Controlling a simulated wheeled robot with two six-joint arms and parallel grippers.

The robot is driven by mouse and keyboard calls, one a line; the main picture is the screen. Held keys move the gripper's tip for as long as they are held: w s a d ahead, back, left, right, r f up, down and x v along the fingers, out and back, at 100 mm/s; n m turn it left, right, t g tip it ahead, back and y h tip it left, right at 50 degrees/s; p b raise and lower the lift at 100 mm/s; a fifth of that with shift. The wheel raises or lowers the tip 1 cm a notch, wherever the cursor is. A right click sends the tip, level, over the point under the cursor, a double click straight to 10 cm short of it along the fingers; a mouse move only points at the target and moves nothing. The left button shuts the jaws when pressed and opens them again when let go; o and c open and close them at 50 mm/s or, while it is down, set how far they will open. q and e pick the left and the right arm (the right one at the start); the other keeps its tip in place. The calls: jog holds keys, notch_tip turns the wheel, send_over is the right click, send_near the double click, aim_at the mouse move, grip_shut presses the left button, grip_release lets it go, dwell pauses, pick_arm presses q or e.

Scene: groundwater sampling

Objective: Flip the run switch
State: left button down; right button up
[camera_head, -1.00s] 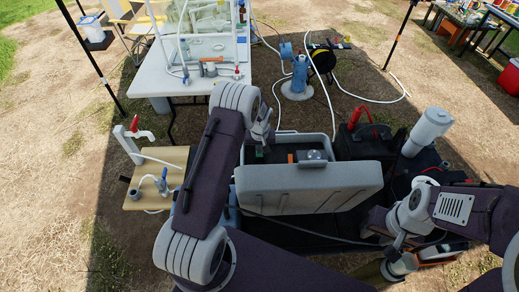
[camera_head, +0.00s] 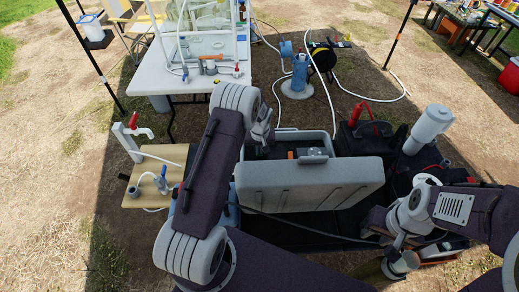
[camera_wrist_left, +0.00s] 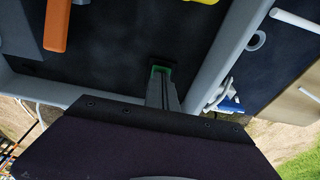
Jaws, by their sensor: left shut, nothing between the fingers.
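The open grey case (camera_head: 331,150) stands in the middle of the head view, its lid raised towards me and hiding part of the inside. In the left wrist view, a small green-edged switch (camera_wrist_left: 162,68) sits on the case's dark panel (camera_wrist_left: 115,60). I take it for the run switch; its position cannot be made out. My left gripper (camera_wrist_left: 165,84) is shut and empty, its tips at or just over the switch; contact cannot be told. In the head view the left gripper is mostly behind its wrist. My right gripper (camera_head: 393,252) is low at the right, its fingers unclear.
An orange handle (camera_wrist_left: 57,25) stands on the panel left of the fingers. The case's grey rim (camera_wrist_left: 222,62) runs close on their right. A wooden board with a red-handled tap (camera_head: 145,133) lies left of the case. A black box with a red handle (camera_head: 366,135) stands right of it.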

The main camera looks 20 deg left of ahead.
pick_arm(q)
jog(key=shift+w+a+r, duration=0.2)
jog(key=shift+w, duration=0.2)
jog(key=shift+r+p, duration=0.3)
jog(key=shift+r, duration=0.05)
jog(key=p+v, duration=0.1)
jog(key=v, duration=0.1)
jog(key=p+v, duration=0.1)
jog(key=p, duration=0.1)
jog(key=shift+w+a+r, duration=0.15)
jog(key=shift+r, duration=0.3)
jog(key=s+d+r+b, duration=0.2)
jog(key=s+r, duration=0.3)
jog(key=r, duration=0.2)
jog(key=shift+s+d+r, duration=0.2)
jog(key=shift+d+r, duration=0.15)
jog(key=shift+d, duration=0.05)
